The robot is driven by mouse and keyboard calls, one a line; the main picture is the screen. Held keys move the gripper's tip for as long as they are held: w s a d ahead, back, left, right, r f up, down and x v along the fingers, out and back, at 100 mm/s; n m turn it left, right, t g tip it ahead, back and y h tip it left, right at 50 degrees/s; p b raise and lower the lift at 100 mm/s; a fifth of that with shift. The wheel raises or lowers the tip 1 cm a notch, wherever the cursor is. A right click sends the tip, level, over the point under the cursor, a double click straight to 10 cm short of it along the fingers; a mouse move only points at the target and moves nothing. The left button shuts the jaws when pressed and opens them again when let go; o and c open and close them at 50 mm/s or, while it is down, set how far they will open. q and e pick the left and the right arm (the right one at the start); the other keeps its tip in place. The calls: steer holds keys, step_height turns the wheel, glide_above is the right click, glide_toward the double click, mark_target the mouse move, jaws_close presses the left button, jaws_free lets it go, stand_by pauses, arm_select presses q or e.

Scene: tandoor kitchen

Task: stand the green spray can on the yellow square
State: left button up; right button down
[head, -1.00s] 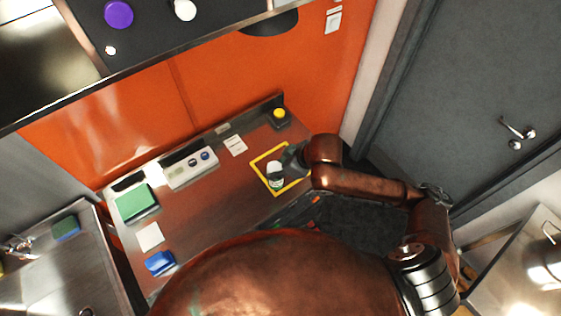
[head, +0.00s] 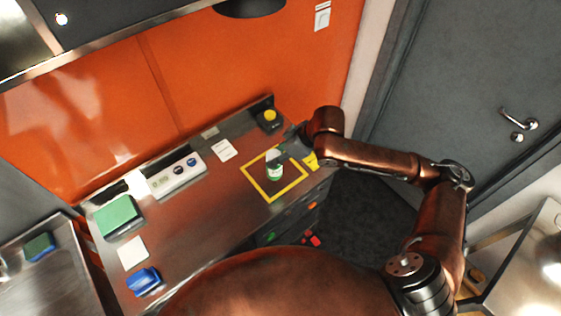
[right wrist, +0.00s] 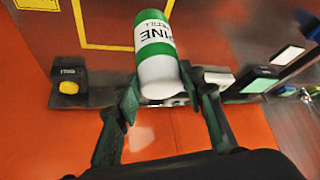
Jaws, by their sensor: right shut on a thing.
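The green spray can (head: 275,172), green and white with a pale top, stands roughly upright in the head view, within the outline of the yellow square (head: 258,191). Whether its base touches the counter I cannot tell. In the right wrist view the can (right wrist: 155,42) shows its label between the fingers. My right gripper (head: 289,152) reaches in from the right and is shut on the can; its fingers also show in the right wrist view (right wrist: 159,82). Part of the yellow outline (right wrist: 84,30) shows there beside the can. My left gripper is not in view.
A dark box with a yellow button (head: 268,119) stands behind the square, near the orange wall. A white card (head: 224,149), a switch panel (head: 177,176), a green block (head: 117,214) and a blue object (head: 143,280) lie leftward.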

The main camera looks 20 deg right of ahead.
steer(key=w+d+f, duration=0.2)
steer(key=w+f, duration=0.2)
steer(key=f, duration=0.5)
steer(key=shift+d, duration=0.3)
steer(key=c, duration=1.3)
jaws_free()
steer(key=shift+f, duration=0.1)
steer(key=shift+o, duration=0.2)
steer(key=v, duration=1.2)
steer(key=shift+s+a, duration=0.1)
